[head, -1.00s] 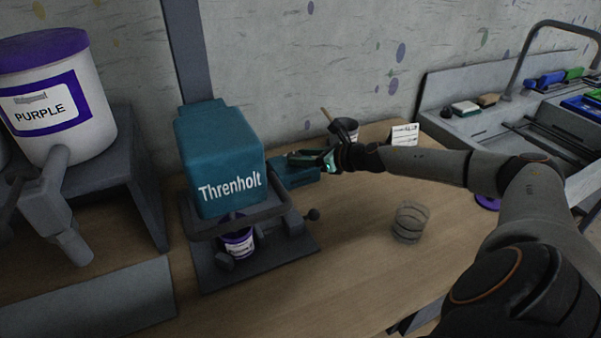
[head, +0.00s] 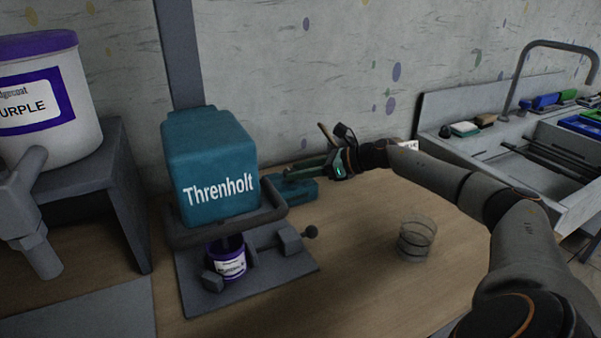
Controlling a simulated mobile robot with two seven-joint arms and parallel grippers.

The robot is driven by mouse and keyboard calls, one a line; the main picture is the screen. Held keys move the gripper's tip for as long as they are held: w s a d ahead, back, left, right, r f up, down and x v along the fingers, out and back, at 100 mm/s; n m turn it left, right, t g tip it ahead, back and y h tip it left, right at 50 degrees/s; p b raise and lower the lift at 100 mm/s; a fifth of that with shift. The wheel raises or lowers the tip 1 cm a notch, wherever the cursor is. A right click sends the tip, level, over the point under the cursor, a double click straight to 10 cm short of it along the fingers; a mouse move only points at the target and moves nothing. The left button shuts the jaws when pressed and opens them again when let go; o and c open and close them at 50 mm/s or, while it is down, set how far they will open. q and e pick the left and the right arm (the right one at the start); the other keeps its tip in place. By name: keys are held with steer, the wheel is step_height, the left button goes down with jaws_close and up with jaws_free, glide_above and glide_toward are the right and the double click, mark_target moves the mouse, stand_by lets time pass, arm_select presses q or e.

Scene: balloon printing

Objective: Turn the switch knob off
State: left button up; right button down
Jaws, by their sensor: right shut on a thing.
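The teal machine marked Threnholt (head: 210,160) stands on the wooden table. A small teal switch box (head: 303,192) sits on the table just right of it, near the wall. My right gripper (head: 302,172) reaches in from the right, with its fingers over the top of this box. It is shut on the switch knob, which is mostly hidden by the fingers. I cannot tell which way the knob is turned. My left gripper is not in view.
A clear cup (head: 416,238) stands below my right arm. A large purple paint bucket (head: 88,110) is at left, a sink (head: 550,160) at right.

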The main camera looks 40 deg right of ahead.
steer(key=shift+c, duration=1.8)
jaws_free()
steer(key=shift+s+d+r, duration=0.1)
steer(key=shift+s+d, duration=0.15)
steer(key=shift+s, duration=0.15)
steer(key=b+v, duration=0.5)
steer(key=v, duration=0.6)
steer(key=shift+s+r, duration=0.15)
steer(key=shift+s, duration=0.05)
steer(key=shift+s+d, duration=0.1)
